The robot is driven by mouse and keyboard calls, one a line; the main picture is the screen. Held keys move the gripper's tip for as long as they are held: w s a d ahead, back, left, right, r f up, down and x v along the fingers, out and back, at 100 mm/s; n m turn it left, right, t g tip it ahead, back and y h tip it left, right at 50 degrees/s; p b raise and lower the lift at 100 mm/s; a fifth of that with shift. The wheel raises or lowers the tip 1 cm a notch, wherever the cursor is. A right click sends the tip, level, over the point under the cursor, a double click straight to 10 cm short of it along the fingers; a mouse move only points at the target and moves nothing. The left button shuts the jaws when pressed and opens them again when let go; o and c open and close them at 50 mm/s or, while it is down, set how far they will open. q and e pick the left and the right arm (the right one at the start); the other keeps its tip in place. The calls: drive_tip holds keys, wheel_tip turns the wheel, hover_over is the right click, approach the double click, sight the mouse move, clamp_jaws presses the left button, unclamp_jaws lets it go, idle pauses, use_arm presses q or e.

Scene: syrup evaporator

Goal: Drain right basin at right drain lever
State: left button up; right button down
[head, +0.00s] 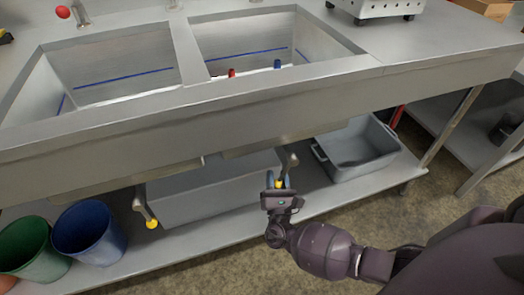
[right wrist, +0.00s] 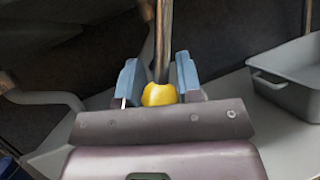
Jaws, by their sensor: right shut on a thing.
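The right basin (head: 222,40) is a steel sink with a blue line along its inner walls, and a red and a blue knob show at its front edge. The right drain lever (head: 292,160) hangs below it, a metal rod with a yellow knob (right wrist: 159,94) at its lower end. My right gripper (head: 279,184) is at that knob, its two blue fingers (right wrist: 158,80) on either side of it, shut on it. The left drain lever (head: 147,210) hangs below the left basin (head: 60,72), also with a yellow knob. My left gripper is not in view.
A long grey tub (head: 215,190) stands on the lower shelf behind the levers. A smaller grey tub (head: 365,165) stands to the right. A blue bin (head: 88,232) and a green bin (head: 25,248) stand at the left. The floor in front is clear.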

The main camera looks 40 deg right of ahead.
drive_tip(key=n, duration=0.1)
drive_tip(key=d+n+t+y, duration=0.1)
drive_tip(key=shift+s+d+f+n, duration=0.2)
drive_tip(key=shift+f+n, duration=0.2)
drive_tip(key=shift+s+d+n+t+y+b, duration=0.1)
drive_tip(key=shift+d+n+t+y, duration=0.3)
drive_tip(key=shift+n, duration=0.4)
drive_tip(key=shift+s+d+n+t+y+b, duration=0.15)
drive_tip(key=shift+d+n+t+y, duration=0.15)
drive_tip(key=shift+n+y, duration=0.4)
drive_tip(key=shift+s+d+n+t+y+b, duration=0.1)
drive_tip(key=shift+d+n+t+y, duration=0.25)
drive_tip(key=shift+n, duration=0.55)
drive_tip(key=shift+d, duration=0.1)
drive_tip(key=c, duration=0.8)
unclamp_jaws()
drive_tip(key=v, duration=1)
drive_tip(key=shift+s+f, duration=0.15)
drive_tip(key=shift+s, duration=0.2)
